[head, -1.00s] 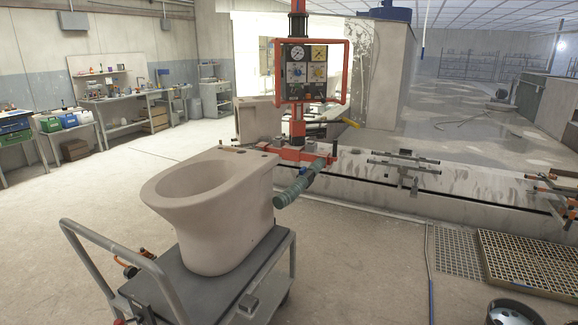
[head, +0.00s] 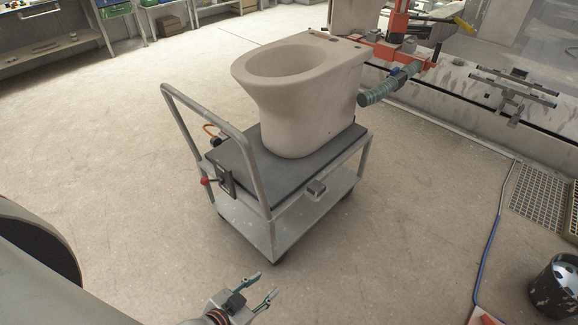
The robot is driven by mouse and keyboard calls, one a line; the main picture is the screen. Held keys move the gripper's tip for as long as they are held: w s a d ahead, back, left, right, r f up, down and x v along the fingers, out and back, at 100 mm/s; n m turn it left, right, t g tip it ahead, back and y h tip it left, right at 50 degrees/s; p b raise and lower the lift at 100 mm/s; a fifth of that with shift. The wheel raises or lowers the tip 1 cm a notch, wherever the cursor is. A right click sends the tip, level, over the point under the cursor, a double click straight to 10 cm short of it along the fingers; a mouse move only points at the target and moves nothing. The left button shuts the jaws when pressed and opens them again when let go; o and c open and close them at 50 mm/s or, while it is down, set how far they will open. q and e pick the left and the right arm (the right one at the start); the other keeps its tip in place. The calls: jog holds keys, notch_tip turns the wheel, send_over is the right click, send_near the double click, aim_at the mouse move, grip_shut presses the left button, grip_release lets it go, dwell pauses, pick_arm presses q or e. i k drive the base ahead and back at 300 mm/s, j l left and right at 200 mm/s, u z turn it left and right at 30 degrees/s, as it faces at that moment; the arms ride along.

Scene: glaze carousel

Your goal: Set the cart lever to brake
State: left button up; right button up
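The grey cart (head: 278,229) stands in the middle of the head view. A pale toilet bowl (head: 307,95) sits upright on its dark top. The cart lever, with a red knob (head: 204,181), sticks out to the left from a small dark plate (head: 225,180) at the handle end of the cart. I cannot read any marking on the plate. My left gripper (head: 262,289) is at the bottom of the view, in front of the cart and apart from it. Its two fingers are spread and nothing is between them. My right gripper is not in view.
The cart's push handle (head: 215,130) rises near the lever. A green cylinder on an orange-red frame (head: 380,90) is close to the bowl's right. A blue hose (head: 487,250) and a dark bucket (head: 555,288) are at the right. The floor left of the cart is clear.

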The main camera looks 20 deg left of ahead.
aim_at(205, 182)
jog(key=u, duration=1.4)
